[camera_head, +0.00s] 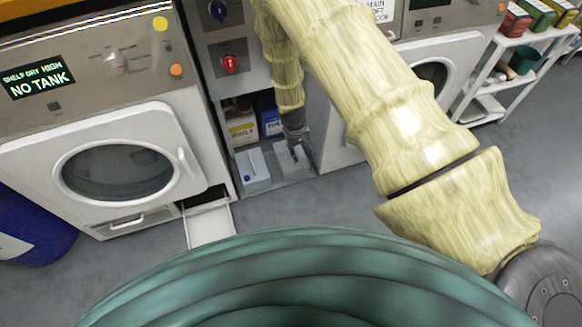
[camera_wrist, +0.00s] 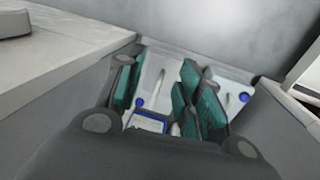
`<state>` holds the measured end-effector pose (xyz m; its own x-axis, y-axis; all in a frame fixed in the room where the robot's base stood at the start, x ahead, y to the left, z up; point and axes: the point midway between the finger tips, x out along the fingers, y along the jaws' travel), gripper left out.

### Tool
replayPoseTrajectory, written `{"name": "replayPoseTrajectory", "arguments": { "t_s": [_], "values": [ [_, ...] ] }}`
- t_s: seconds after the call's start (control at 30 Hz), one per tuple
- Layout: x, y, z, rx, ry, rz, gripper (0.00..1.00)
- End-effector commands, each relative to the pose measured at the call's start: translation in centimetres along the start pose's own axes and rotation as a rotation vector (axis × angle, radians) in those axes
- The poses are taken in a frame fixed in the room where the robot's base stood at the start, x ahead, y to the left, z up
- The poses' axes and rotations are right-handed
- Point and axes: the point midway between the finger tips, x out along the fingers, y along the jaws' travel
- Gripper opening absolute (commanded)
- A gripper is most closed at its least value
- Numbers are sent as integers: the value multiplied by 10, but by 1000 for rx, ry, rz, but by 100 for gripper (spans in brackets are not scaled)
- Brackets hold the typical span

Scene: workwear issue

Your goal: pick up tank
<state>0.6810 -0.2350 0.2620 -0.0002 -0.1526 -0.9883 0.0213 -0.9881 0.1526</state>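Two pale tanks stand side by side in a low bay between the machines: a left tank (camera_head: 253,168) with a blue top detail and a right tank (camera_head: 288,163). My gripper (camera_head: 295,148) reaches down over the right tank. In the wrist view, my gripper (camera_wrist: 160,92) has its teal-padded fingers apart, with a white tank (camera_wrist: 153,75) with a blue cap and a blue-edged label between them. Contact is not clear. A second tank (camera_wrist: 232,80) shows beyond the right finger. The fingers hide parts of both tanks.
The left dryer (camera_head: 120,170) has a display reading "NO TANK", and a low flap or drawer (camera_head: 209,224) stands out at its base. Boxes (camera_head: 241,127) sit behind the tanks. Grey bay walls (camera_wrist: 95,78) lie close around the gripper. A white shelf rack (camera_head: 495,85) stands right.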

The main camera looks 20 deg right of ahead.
Motion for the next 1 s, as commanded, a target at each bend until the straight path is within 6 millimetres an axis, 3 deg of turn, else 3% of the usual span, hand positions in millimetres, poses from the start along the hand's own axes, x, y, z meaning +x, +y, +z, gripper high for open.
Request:
{"name": "replayPoseTrajectory", "arguments": {
  "t_s": [0.03, 0.1, 0.4, 0.7, 1.0],
  "values": [
    [16, -6, -17, -3, 6, 6, 36],
    [21, -10, -37, -6, 7, 13, 36],
    [26, -25, -98, -13, 9, 37, 36],
    [28, -30, -112, -15, 5, 43, 36],
    [66, -28, -112, -15, 6, 43, 36]
  ]
}}
